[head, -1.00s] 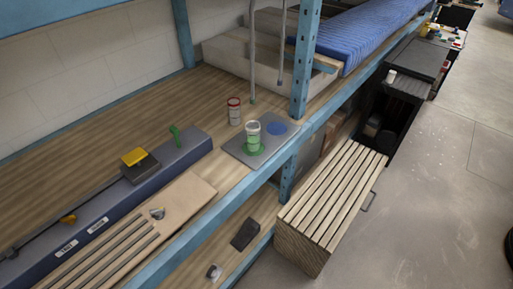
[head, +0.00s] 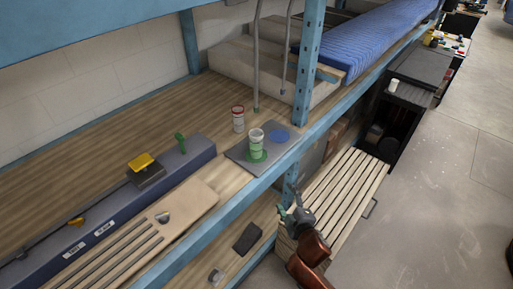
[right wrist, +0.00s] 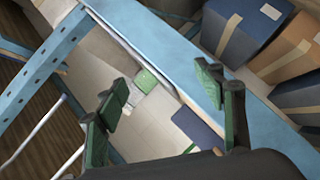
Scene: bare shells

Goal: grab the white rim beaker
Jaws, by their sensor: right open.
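The white rim beaker (head: 256,141) stands upright on a green disc (head: 257,156) on a grey mat (head: 240,155) near the shelf's front edge. It is pale with green on its lower part. My right gripper (head: 292,203) is open and empty, in front of and below the shelf edge, apart from the beaker. In the right wrist view my right gripper's green fingers (right wrist: 162,82) are spread wide. Green and whitish shapes (right wrist: 146,80) show between them, but I cannot tell surely whether they are the beaker. My left gripper is not in view.
A red-rimmed container (head: 238,119) stands just behind and left of the beaker. A blue disc (head: 279,136) lies right of it. A blue upright post (head: 307,75) and grey hanging rods (head: 256,60) stand nearby. A slatted wooden crate (head: 345,195) sits below the shelf.

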